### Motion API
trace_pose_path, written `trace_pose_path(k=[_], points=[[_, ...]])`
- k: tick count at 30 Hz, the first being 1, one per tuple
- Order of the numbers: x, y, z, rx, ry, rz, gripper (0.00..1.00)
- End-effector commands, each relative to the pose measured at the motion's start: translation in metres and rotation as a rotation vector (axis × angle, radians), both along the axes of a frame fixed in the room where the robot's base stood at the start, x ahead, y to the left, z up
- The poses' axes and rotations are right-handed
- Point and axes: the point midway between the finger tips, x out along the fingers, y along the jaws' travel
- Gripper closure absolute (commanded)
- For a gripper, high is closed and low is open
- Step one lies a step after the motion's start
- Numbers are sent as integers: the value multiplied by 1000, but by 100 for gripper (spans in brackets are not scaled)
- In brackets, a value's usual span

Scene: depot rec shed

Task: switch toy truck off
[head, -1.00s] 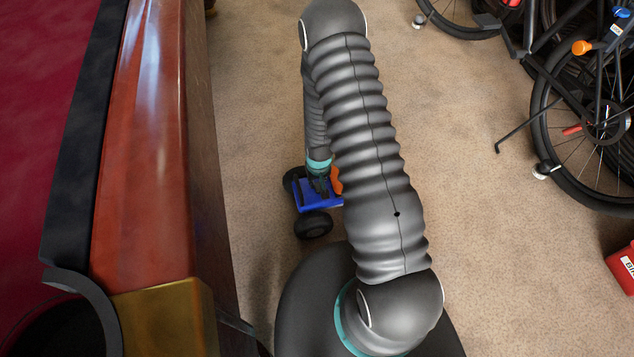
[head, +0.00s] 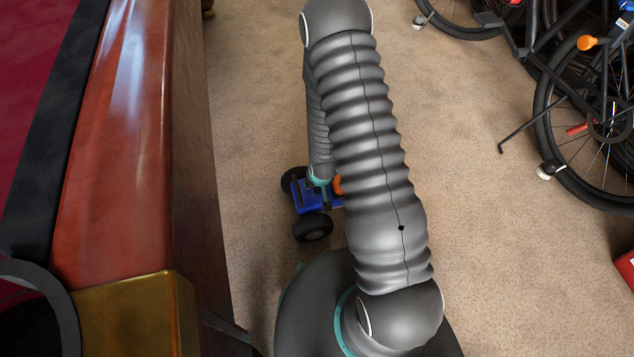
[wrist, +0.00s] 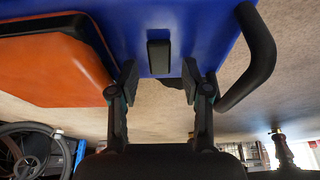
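The toy truck (head: 306,197) is on the carpet in the head view, blue with black wheels and an orange part; my arm hides much of it. In the wrist view its blue body (wrist: 205,30) fills the top, with the orange part (wrist: 55,65) at left and a curved black bar (wrist: 262,60) at right. A small black rectangular piece (wrist: 158,57), which looks like a switch, stands on the blue surface. My gripper (wrist: 160,72) is open, its two black fingers apart with that piece between them in the picture. I cannot tell whether the fingers touch the truck.
A pool table's wooden rail (head: 120,150) and side run along the left, close to the truck. A red object (head: 626,268) is at the right edge. Carpet (head: 470,240) between is clear.

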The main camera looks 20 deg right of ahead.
Motion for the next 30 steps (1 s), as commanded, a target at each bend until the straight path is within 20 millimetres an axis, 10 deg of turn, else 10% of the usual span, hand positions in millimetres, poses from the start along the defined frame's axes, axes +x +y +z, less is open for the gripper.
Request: trace_pose_path(k=[11, 30], points=[[-2, 0, 9, 0, -2, 0, 52], [-35, 0, 94, 0, -2, 0, 52]])
